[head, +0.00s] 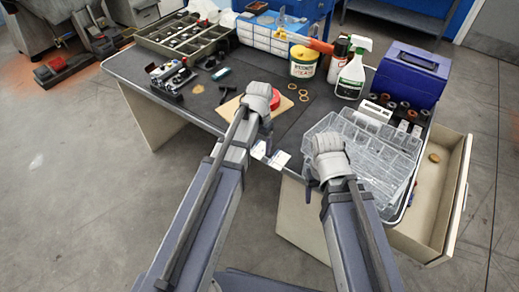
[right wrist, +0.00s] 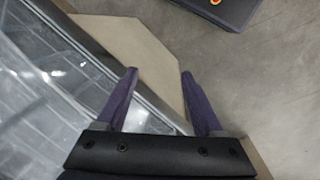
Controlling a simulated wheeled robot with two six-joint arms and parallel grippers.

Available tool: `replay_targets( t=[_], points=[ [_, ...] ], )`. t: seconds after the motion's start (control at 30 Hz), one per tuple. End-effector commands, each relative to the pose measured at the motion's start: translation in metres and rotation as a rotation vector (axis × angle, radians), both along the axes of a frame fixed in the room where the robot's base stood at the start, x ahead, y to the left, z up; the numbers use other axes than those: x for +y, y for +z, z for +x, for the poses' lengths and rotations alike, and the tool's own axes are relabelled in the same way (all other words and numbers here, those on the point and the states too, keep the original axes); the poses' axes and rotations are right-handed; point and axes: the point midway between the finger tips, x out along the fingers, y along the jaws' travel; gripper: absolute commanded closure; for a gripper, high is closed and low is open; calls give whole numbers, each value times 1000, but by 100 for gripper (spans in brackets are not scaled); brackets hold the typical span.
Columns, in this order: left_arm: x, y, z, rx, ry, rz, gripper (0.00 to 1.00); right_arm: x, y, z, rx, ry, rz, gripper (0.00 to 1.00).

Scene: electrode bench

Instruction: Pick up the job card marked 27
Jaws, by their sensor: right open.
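Two small white cards (head: 279,159) lie at the front edge of the dark bench top, between my two arms. They are too small for any number on them to be read. My left gripper (head: 258,97) is over the bench by a tan board and a red round thing, beyond the cards; its fingers are mostly hidden by its own wrist. My right gripper (head: 312,188) is to the right of the cards, by the bench's front edge and the clear organizer. In the right wrist view its two purple fingers (right wrist: 160,72) are apart with nothing between them.
A purple toolbox (head: 412,75), a spray bottle (head: 352,75) and a tub (head: 303,62) stand behind. A sectioned tray (head: 185,42) is at back left.

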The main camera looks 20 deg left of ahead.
Motion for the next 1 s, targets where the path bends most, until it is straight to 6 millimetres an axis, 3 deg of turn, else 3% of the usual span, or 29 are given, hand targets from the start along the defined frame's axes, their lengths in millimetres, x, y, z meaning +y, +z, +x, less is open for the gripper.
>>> replay_targets(
  t=[0.07, 0.5, 0.8, 1.0],
  points=[
    [0, 0, 0, 0, 0, 0, 36, 0, 0, 0, 0, 0, 0, 31],
    [0, 0, 0, 0, 0, 0, 85, 0, 0, 0, 0, 0, 0, 31],
    [0, 2, 0, 0, 0, 0, 85, 0, 2, 0, 0, 0, 0, 31],
    [0, 15, 0, 0, 0, 0, 85, 0, 15, 0, 0, 0, 0, 31]
  ],
)
